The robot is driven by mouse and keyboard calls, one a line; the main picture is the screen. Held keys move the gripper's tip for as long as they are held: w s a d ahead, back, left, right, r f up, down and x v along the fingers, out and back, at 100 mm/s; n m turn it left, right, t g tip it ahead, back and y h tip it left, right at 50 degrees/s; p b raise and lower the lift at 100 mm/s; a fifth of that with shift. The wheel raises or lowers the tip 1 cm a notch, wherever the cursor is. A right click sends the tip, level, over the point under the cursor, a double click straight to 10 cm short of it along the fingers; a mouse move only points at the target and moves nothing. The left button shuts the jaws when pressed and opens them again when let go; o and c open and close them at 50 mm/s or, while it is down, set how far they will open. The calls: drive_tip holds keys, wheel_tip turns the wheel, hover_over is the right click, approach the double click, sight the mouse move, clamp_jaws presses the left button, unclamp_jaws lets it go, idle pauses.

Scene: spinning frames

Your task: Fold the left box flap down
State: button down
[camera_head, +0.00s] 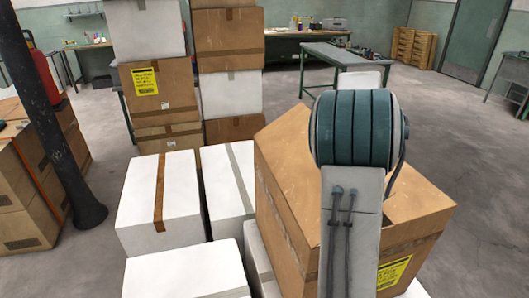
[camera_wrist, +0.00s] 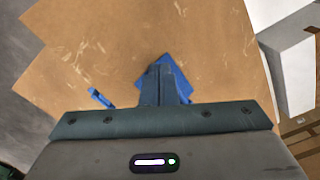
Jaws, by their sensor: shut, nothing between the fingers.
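A large brown cardboard box (camera_head: 420,212) with a yellow label stands at the right in the head view, partly hidden by my arm. A broad cardboard panel (camera_head: 290,150), apparently its left flap, shows on its left side; I cannot tell its exact angle. In the wrist view, scuffed cardboard (camera_wrist: 95,45) fills most of the picture beyond my gripper (camera_wrist: 163,68). My gripper is shut and empty, its fingers pointing toward the cardboard; I cannot tell if they touch it. My arm hides the gripper in the head view.
Blue pieces (camera_wrist: 98,97) show near the fingers; I cannot tell what they are. White boxes (camera_head: 160,198) stand close on the left, and stacked boxes (camera_head: 228,45) rise behind. A dark post (camera_head: 50,120) stands far left. Floor (camera_head: 470,140) is clear at right.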

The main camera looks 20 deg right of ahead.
drive_tip(key=shift+w+d+r, duration=0.15)
drive_tip(key=shift+w+d, duration=0.05)
drive_tip(key=d+f+b, duration=0.2)
drive_tip(key=d+f, duration=0.1)
drive_tip(key=f, duration=0.2)
drive_tip(key=shift+d+f, duration=0.2)
drive_tip(key=shift+d, duration=0.05)
idle(0.4)
drive_tip(key=f+b, duration=0.1)
drive_tip(key=d+f+b, duration=0.1)
drive_tip(key=f, duration=0.2)
drive_tip(key=shift+s+d+f+b, duration=0.15)
drive_tip(key=shift+d+f+b, duration=0.1)
drive_tip(key=shift+f+b, duration=0.15)
idle(0.3)
